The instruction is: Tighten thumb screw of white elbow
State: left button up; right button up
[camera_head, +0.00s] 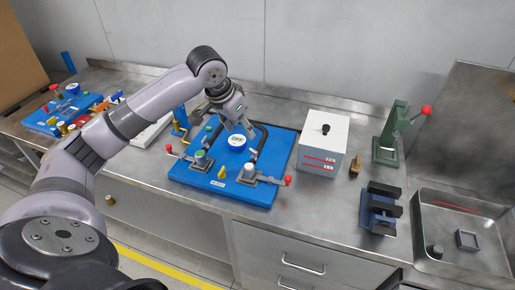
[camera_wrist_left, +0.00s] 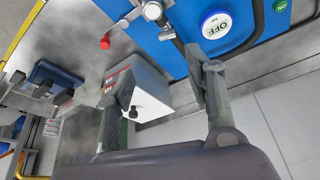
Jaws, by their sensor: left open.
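A blue pump test board (camera_head: 228,191) lies on the steel bench, with a white and blue OFF button (camera_head: 237,141), grey fittings, red-ended levers and black hoses. I cannot make out a white elbow or its thumb screw; either may be hidden or too small to tell. My left gripper (camera_head: 239,128) is open and empty above the back of the board, close behind the OFF button. In the left wrist view, the fingers of my left gripper (camera_wrist_left: 230,62) stand apart, and the OFF button (camera_wrist_left: 215,25) shows beyond them. My right gripper is not in view.
A white box (camera_head: 324,140) stands just right of the board. Farther right are a green lever press (camera_head: 388,150), a blue vise (camera_head: 379,208) and a steel tray (camera_head: 455,258). Another blue board (camera_head: 62,112) lies at the left. The wall is close behind.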

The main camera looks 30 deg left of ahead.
pick_arm(q)
jog(key=a+r, duration=0.1)
jog(key=r, duration=0.1)
jog(key=p, duration=0.3)
send_near(253, 150)
jog(key=x, duration=0.8)
jog(key=shift+f, duration=0.25)
jog(key=shift+w+f, duration=0.1)
jog(key=shift+f, duration=0.3)
grip_shut()
